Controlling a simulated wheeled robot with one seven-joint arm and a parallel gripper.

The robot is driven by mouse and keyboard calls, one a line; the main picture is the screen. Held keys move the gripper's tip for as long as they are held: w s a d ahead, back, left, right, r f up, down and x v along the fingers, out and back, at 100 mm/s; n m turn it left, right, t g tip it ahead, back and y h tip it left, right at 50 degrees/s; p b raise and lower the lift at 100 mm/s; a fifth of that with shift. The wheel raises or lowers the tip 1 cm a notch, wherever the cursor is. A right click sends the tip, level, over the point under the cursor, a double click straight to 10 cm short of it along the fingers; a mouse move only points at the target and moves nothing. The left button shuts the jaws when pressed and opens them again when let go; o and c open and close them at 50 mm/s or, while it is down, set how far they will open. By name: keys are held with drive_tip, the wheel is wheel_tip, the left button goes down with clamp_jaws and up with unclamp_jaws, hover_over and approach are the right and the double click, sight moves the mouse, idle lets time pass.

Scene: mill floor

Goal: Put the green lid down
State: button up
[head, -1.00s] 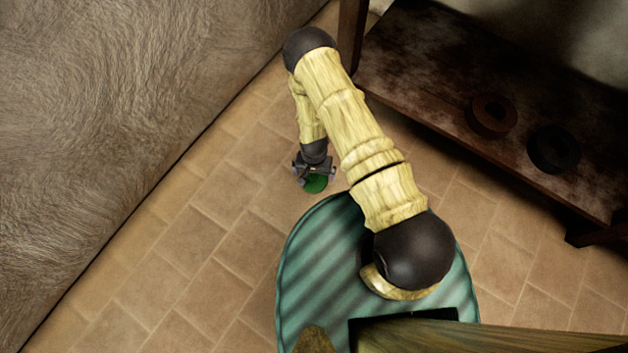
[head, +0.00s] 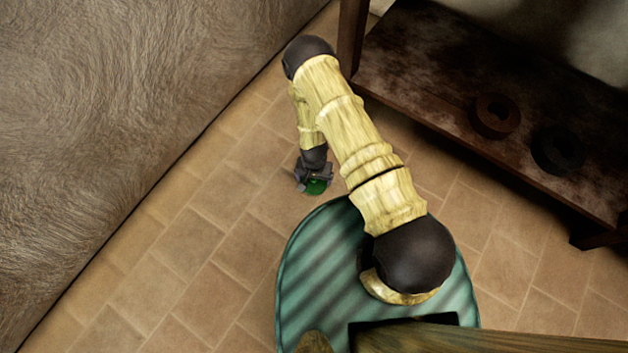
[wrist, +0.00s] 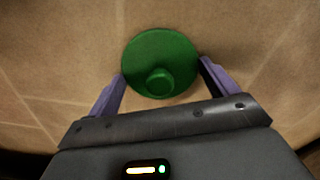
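The green lid (wrist: 172,48) is a flat round disc with a short round knob on top. In the wrist view it lies beyond my fingertips, knob toward the camera, against the tiled floor. My gripper (wrist: 162,70) is open. Its two purple fingers stand wide apart, near the lid's left and right edges, with clear space around the knob. In the head view my gripper (head: 314,176) partly covers the lid (head: 317,187), so only a green patch shows. I cannot tell exactly how far the fingertips are above it.
Tan tiled floor (head: 190,240) is clear around the lid. A large rough pale mass (head: 110,110) fills the left side. A dark wooden bench (head: 430,75) at upper right carries a brown ring (head: 494,116) and a black ring (head: 558,150).

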drive_tip(key=shift+c, duration=0.4)
wheel_tip(320, 180, up, 10)
drive_tip(key=p, duration=0.6)
drive_tip(key=w+d+r+n+p, duration=0.1)
drive_tip(key=w+d+r+p, duration=0.2)
drive_tip(key=r, duration=0.9)
drive_tip(key=w+d+r+n+p, duration=0.1)
drive_tip(key=w+d+r+p, duration=0.3)
drive_tip(key=r, duration=0.9)
drive_tip(key=w+d+r+n+p, duration=0.1)
drive_tip(key=w+d+r+p, duration=0.2)
drive_tip(key=r, duration=1)
drive_tip(key=shift+w+d+r+p, duration=0.15)
drive_tip(key=shift+w+d+p, duration=0.1)
drive_tip(key=shift+d+p, duration=0.6)
